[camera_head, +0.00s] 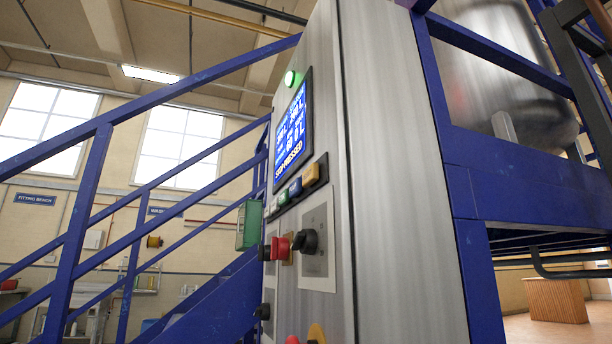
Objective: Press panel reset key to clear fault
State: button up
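The control panel is on the narrow face of a tall grey steel cabinet (395,180), seen steeply from the side. Its blue screen (291,133) shows white text, with a bottom line that seems to read "STOP PRESSED". Below the screen is a slanted row of small coloured keys. My gripper is not in view.
Red and yellow parts (316,333) are cut off at the bottom edge. Blue stair rails (75,220) stand left; a blue frame (480,180) stands right.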

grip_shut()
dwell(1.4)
